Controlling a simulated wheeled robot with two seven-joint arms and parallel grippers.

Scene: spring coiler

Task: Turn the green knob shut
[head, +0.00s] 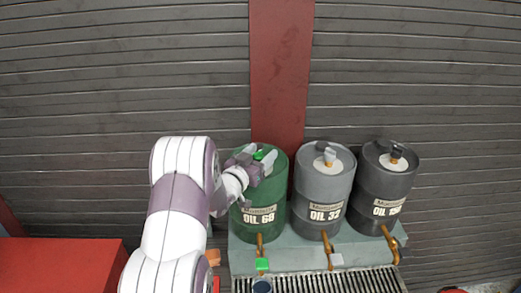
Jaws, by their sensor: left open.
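A green knob (258,155) shows on top of the green barrel marked OIL 68 (272,198). My left gripper (261,153) is over the barrel's top, open, with its fingers on either side of this green piece. I cannot tell whether they touch it. The gripper hides much of the barrel's lid. A second green piece (262,264) sits on the copper tap at the foot of the same barrel. My right gripper is not in view.
A grey barrel marked OIL 32 (324,188) and a dark barrel (384,186) stand to the right, with fittings on their lids. Copper taps reach over a metal grate (325,284). A red box (60,265) is at lower left. A slatted wall rises behind.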

